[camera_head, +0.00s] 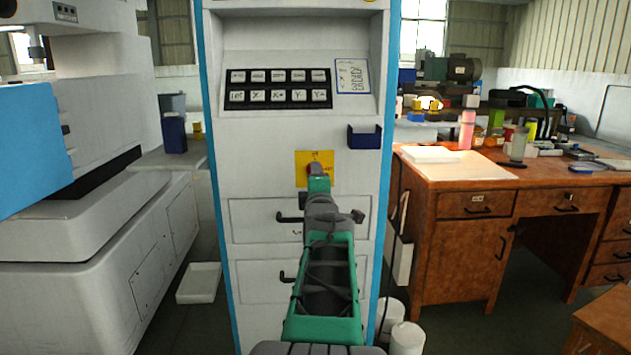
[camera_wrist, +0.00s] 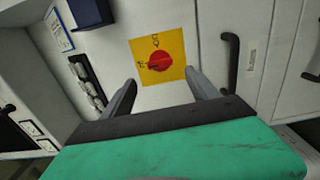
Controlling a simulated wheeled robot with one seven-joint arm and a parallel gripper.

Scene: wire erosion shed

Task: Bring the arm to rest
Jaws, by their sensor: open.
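My arm reaches forward in the head view, toward the front of a tall white control cabinet (camera_head: 290,185) with blue side edges. My gripper (camera_wrist: 160,88) shows in the wrist view with its two dark fingers apart and nothing between them. A red rotary knob (camera_wrist: 160,62) on a yellow plate (camera_wrist: 143,49) lies just beyond the fingertips in that view. The fingers look apart from the knob. In the head view the yellow plate (camera_head: 301,159) is partly covered by my wrist, and my fingertips cannot be made out there.
Black drawer handles (camera_wrist: 233,63) stick out of the cabinet beside my gripper. A small dark blue holder (camera_head: 364,137) and a black button panel (camera_head: 279,89) are above. A large white machine (camera_head: 90,240) stands left, a cluttered wooden desk (camera_head: 450,262) right.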

